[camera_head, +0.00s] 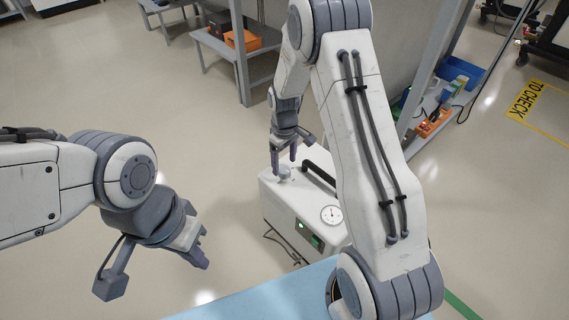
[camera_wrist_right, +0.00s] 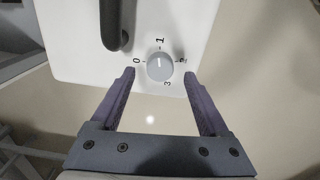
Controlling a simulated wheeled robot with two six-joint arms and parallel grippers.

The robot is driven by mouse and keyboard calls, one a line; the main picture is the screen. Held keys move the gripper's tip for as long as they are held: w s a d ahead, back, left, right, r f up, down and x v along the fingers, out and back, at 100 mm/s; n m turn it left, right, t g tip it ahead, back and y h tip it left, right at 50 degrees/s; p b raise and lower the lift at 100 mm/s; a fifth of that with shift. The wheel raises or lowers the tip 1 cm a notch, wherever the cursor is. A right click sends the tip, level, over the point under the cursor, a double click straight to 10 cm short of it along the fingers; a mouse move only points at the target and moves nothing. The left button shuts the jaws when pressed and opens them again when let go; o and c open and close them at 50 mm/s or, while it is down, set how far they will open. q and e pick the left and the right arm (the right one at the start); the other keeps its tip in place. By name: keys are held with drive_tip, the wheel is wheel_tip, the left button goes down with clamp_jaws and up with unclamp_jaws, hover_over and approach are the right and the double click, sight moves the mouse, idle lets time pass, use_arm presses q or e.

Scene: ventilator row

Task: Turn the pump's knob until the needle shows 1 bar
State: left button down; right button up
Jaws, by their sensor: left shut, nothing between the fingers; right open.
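The white pump (camera_head: 283,205) stands on the floor beyond the blue surface. Its grey round knob (camera_wrist_right: 160,66) sits on the top panel among the marks 0, 1, 2 and 3; a pale line on it seems to point towards 1. The knob also shows in the head view (camera_head: 285,174). The round gauge (camera_head: 331,215) is on the pump; its needle is too small to read. My right gripper (camera_wrist_right: 160,75) is open, its fingers on either side of the knob, with gaps visible. My left gripper (camera_head: 203,262) is shut and empty, left of the pump.
A black handle (camera_wrist_right: 114,25) rises from the pump top close to the knob. A blue surface (camera_head: 250,300) lies in front. Shelves with an orange box (camera_head: 238,42) and a blue bin (camera_head: 462,73) stand behind. The floor left of the pump is mostly clear.

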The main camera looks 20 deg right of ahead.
sight(284, 170)
wheel_tip(284, 170, up, 8)
drive_tip(key=p, duration=0.3)
drive_tip(key=shift+f, duration=0.2)
drive_tip(key=s+a+r+n+p, duration=0.1)
drive_tip(key=s+a+r+p, duration=0.1)
drive_tip(key=s+a+r, duration=1)
drive_tip(key=s+a+r+n+y+p, duration=0.15)
drive_tip(key=s+r, duration=0.25)
drive_tip(key=s, duration=0.5)
drive_tip(key=s+a+r+h+p, duration=0.1)
drive_tip(key=s+a+r, duration=0.2)
drive_tip(key=s, duration=0.5)
wheel_tip(284, 170, up, 38)
drive_tip(key=p, duration=3.7)
drive_tip(key=shift+d+p, duration=0.15)
drive_tip(key=shift+p, duration=0.15)
